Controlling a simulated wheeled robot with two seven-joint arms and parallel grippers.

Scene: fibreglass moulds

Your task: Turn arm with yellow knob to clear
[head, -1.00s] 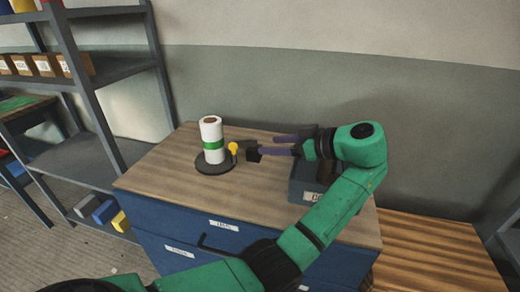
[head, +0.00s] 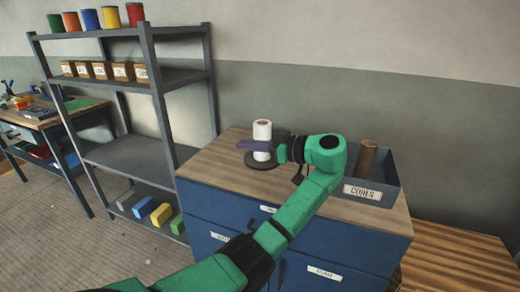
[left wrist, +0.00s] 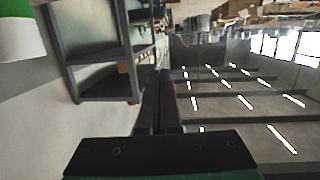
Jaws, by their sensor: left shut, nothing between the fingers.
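The white roll (head: 262,130) stands upright on a round dark base (head: 262,166) on the cabinet top. Its white side and green band show at the upper left corner of the left wrist view (left wrist: 22,35). My left gripper (head: 242,145) reaches across the front of the roll from the right, its purple fingers pointing left. The fingers are shut and empty, lying side by side in the left wrist view (left wrist: 158,100). Whether they touch the roll I cannot tell. The yellow knob and its arm are not visible now; the gripper covers part of that area. My right gripper is out of view.
A grey bin labelled CORES (head: 372,191) with a brown core (head: 367,158) stands on the right of the cabinet top (head: 215,172). A grey shelf rack (head: 150,90) stands to the left. The cabinet top left of the roll is clear.

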